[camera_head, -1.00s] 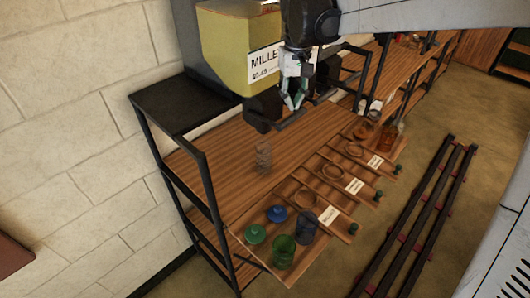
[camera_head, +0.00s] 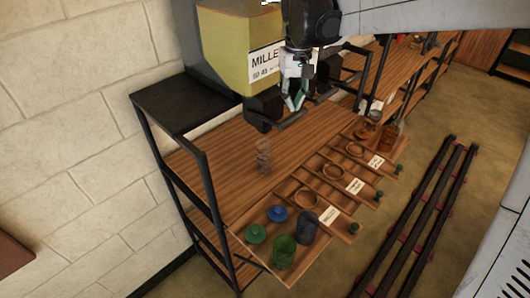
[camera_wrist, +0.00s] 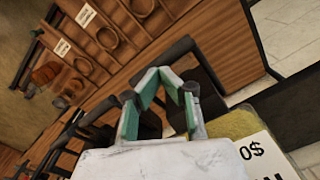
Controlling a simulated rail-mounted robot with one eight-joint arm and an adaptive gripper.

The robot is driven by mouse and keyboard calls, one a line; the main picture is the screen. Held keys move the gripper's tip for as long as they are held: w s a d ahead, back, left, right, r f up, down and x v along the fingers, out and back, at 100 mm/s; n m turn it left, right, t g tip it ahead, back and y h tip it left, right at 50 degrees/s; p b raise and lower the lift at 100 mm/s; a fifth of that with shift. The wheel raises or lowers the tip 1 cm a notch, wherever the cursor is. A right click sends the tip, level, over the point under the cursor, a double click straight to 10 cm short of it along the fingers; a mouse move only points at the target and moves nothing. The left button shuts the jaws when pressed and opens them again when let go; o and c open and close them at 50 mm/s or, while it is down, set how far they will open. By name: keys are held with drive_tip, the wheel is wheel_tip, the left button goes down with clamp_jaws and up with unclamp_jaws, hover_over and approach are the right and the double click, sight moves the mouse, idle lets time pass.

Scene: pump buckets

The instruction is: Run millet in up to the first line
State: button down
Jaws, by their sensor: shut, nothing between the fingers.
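The yellow millet bin (camera_head: 225,52) with a white label hangs at the upper left of the head view. Its dark spout (camera_head: 262,112) points down over the wooden shelf. A clear ribbed jar (camera_head: 263,158) stands upright on the shelf, roughly under the spout; its lines and any contents are too small to tell. A dark bar (camera_head: 290,122) sticks out at the front of the bin. My gripper (camera_head: 294,106) is shut and empty, close to the bar; contact cannot be told. Its green-padded fingertips (camera_wrist: 160,74) meet in the wrist view.
A lower tray holds a green cup (camera_head: 284,252), a blue cup (camera_head: 307,228), a green lid (camera_head: 256,233) and a blue lid (camera_head: 278,214). Several labelled slots with rings (camera_head: 306,197) run to the right. Dark rails (camera_head: 420,215) lie on the floor. The shelf around the jar is clear.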

sight(293, 115)
drive_tip(key=shift+f, duration=0.15)
idle(0.5)
drive_tip(key=shift+f+b, duration=0.3)
drive_tip(key=shift+b, duration=0.05)
drive_tip(key=shift+f+b, duration=0.35)
drive_tip(key=shift+f, duration=0.2)
idle(0.4)
drive_tip(key=shift+f+b, duration=0.2)
drive_tip(key=shift+b, duration=0.1)
drive_tip(key=shift+f, duration=0.15)
drive_tip(key=shift+f+b, duration=0.3)
drive_tip(key=shift+b, duration=0.05)
idle(0.3)
